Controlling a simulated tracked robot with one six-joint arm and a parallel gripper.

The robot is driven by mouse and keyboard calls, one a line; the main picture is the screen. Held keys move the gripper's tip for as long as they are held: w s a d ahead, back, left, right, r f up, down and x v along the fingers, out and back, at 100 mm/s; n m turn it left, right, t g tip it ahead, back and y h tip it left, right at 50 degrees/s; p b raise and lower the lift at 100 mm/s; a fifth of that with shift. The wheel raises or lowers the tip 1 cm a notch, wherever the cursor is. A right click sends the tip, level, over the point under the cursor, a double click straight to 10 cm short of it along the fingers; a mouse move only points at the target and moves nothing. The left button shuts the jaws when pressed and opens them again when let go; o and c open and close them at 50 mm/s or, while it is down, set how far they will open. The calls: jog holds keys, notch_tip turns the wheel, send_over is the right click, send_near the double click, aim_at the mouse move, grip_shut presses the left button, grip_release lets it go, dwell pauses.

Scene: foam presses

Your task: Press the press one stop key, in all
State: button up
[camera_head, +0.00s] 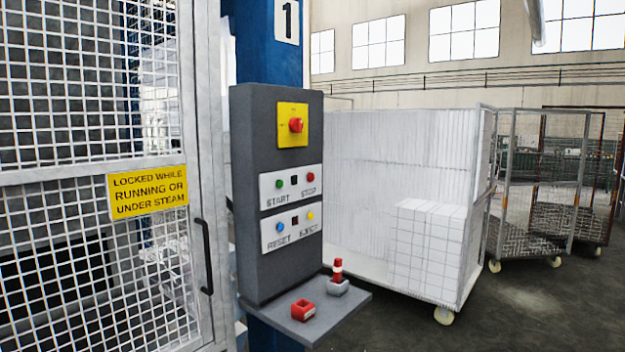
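The press one control box (275,215) is a dark grey panel on a blue column (268,50) marked "1". The plate below has a blue RESET key (280,227) and a yellow EJECT key (310,215). A red knob on a yellow plate (292,125) sits above. Nothing covers the STOP key. My gripper is not in view.
A mesh gate (90,240) stands left. A trolley of white blocks (430,245) stands behind, right.

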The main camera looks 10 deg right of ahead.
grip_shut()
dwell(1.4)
